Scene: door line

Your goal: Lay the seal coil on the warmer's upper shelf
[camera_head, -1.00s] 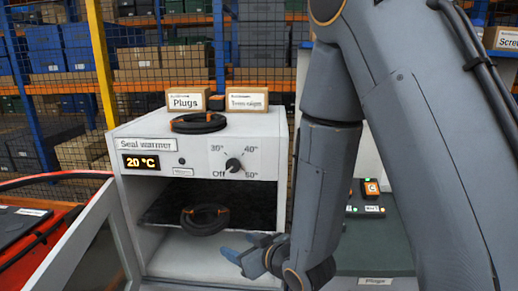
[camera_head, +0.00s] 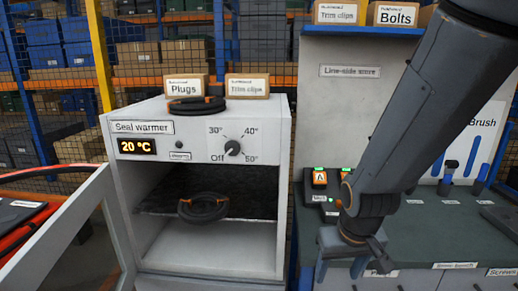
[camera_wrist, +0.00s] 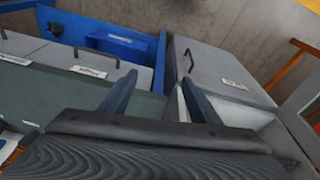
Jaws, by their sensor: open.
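The seal warmer (camera_head: 123,180) is a white cabinet with an open front, its door (camera_head: 80,225) swung out to the left. A black coil with brown-orange ties (camera_head: 204,208) lies on the dark upper shelf (camera_head: 255,205), at its front edge; its near side appears to reach slightly past that edge. A similar black coil (camera_head: 197,105) lies on the warmer's top. My gripper (camera_head: 343,268) is open and empty, right of the warmer and in front of the bench, apart from both coils. Its two fingers show in the wrist view (camera_wrist: 160,98).
The warmer display (camera_head: 138,146) reads 20 °C; the knob (camera_head: 232,148) is on its front. Boxes labelled Plugs (camera_head: 185,87) and Trim clips (camera_head: 247,88) stand on top. The green bench (camera_head: 430,225) at right holds small devices and bins. Space below the upper shelf is empty.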

